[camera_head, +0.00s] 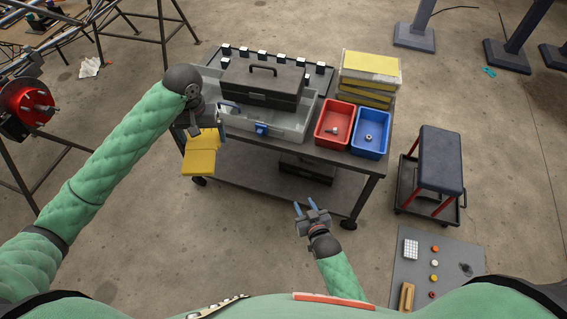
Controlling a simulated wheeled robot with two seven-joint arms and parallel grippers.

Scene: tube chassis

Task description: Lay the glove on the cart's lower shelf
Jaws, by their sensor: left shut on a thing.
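A yellow glove (200,158) hangs from my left gripper (207,132), which is shut on it at the left side of the cart. The glove is beside the cart's left end, above the floor in the picture, and overlaps the cart's left edge. The cart's lower shelf (262,180) shows below the top, with bare surface at its left and middle and a dark case (306,169) toward the back right. My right gripper (305,208) is open and empty in front of the cart's front edge, near the right front leg.
The cart's top holds a grey tray with a black toolbox (262,84), red bin (334,124), blue bin (370,130) and stacked yellow cases (369,68). A dark-topped stool (441,160) stands right. A grey mat (432,262) with small parts lies front right.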

